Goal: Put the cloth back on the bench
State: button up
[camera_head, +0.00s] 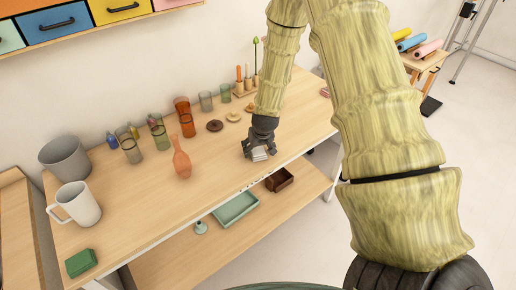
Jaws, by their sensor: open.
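A small pale, folded item that looks like the cloth (260,155) is on or just above the wooden bench (225,165), near its front edge. My gripper (257,147) comes down from above, with its dark fingers directly over or around the pale item. The fingers are open. The gripper hides the item's upper part, and I cannot tell whether the fingers touch it.
An orange vase (182,160) stands left of my gripper. Glasses (183,116) and small brown discs (215,126) are behind. A white mug (75,204), grey pot (65,157) and green box (80,262) are at left. A lower shelf (185,257) holds trays (236,209).

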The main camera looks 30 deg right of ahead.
jog(key=b+v, duration=0.3)
jog(key=v, duration=0.9)
jog(key=shift+b, duration=0.3)
jog(key=shift+r, duration=0.1)
dwell(1.1)
